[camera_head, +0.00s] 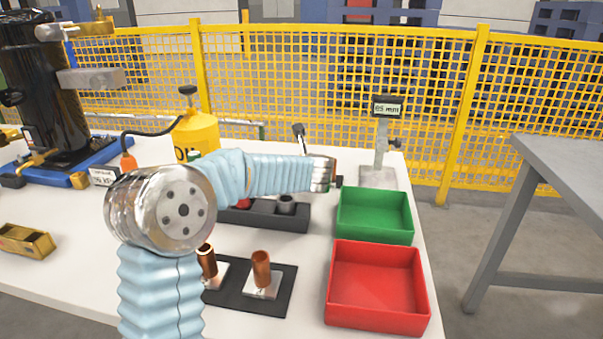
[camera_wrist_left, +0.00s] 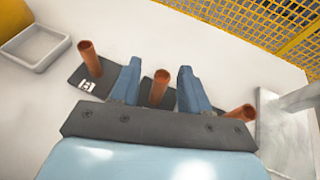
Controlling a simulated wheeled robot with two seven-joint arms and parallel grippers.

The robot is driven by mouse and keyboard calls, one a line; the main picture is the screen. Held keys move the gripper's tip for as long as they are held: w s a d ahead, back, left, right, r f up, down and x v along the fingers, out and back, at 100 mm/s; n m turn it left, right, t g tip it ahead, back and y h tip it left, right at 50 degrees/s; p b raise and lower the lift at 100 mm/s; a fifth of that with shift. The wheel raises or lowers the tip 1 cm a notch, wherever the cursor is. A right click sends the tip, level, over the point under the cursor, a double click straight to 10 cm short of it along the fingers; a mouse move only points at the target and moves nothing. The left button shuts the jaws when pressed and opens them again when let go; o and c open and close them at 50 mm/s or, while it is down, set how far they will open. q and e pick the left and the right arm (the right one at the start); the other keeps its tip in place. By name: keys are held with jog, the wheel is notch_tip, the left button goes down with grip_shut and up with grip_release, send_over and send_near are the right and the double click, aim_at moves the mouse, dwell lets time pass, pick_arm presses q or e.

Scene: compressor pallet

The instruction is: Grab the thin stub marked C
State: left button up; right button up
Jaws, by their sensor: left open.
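In the left wrist view, three slim copper stubs stand on dark plates: one at left (camera_wrist_left: 90,58), one in the middle (camera_wrist_left: 158,88) and one at right (camera_wrist_left: 242,112). My left gripper (camera_wrist_left: 158,80) is open, with the middle stub showing between its fingers; I cannot tell whether either finger touches it. A white label shows by the left stub, but no letter C is readable. The other stubs' labels are hidden by my gripper. In the head view my left arm hides this spot. My right gripper is in neither view.
A green tray (camera_head: 374,236) and a red tray (camera_head: 345,318) lie at right. A gauge stand (camera_head: 382,140) and a yellow can (camera_head: 205,130) stand behind. A grey tray (camera_wrist_left: 35,66) is at left.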

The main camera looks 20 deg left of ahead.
pick_arm(q)
jog(key=shift+x, duration=0.95)
jog(key=shift+c, duration=0.4)
jog(key=shift+r, duration=0.1)
grip_shut()
